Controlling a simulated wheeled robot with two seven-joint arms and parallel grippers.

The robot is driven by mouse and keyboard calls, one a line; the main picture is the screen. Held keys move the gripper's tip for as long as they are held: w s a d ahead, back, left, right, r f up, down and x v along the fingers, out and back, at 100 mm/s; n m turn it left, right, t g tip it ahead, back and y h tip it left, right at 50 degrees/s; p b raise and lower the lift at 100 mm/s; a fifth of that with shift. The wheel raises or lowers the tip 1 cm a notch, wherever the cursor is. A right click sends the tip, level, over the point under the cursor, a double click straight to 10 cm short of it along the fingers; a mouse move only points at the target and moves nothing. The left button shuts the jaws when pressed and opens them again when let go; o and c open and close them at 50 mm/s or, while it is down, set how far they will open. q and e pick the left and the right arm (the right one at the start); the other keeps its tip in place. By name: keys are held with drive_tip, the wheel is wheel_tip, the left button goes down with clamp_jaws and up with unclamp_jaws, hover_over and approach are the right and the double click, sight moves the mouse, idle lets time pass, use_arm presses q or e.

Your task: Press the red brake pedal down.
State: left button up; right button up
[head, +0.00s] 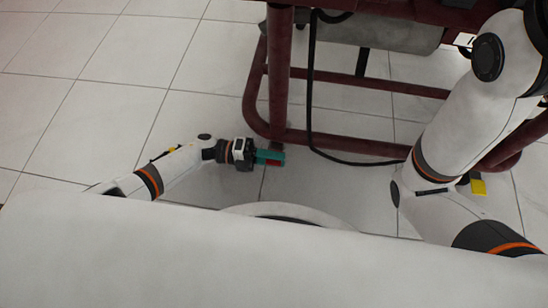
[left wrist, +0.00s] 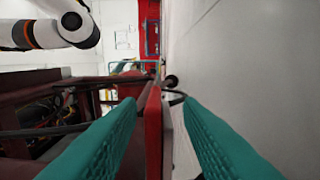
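My left gripper (head: 271,158), with teal fingers, is low over the floor beside the dark red frame in the head view. A small red part (head: 274,164), which looks like the brake pedal, shows at its fingertips, mostly covered. In the left wrist view the two teal fingers of the left gripper (left wrist: 160,108) are spread apart. The red pedal (left wrist: 153,130) shows as a long narrow red strip between them, with gaps on both sides; I cannot tell whether a finger touches it. My right gripper is not visible.
The engine trainer's dark red tube frame (head: 280,75) stands at the right, with its lower rail near my left gripper. A black cable (head: 311,110) hangs down and runs along the floor. A yellow piece (head: 478,187) shows beside my right arm. Tiled floor at the left is clear.

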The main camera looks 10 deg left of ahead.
use_arm(q)
clamp_jaws()
wheel_tip(320, 180, down, 3)
drive_tip(key=m+b, duration=0.4)
drive_tip(key=b, duration=0.1)
drive_tip(key=shift+w, duration=0.1)
drive_tip(key=shift+w+f+m, duration=0.15)
drive_tip(key=shift+m, duration=0.65)
unclamp_jaws()
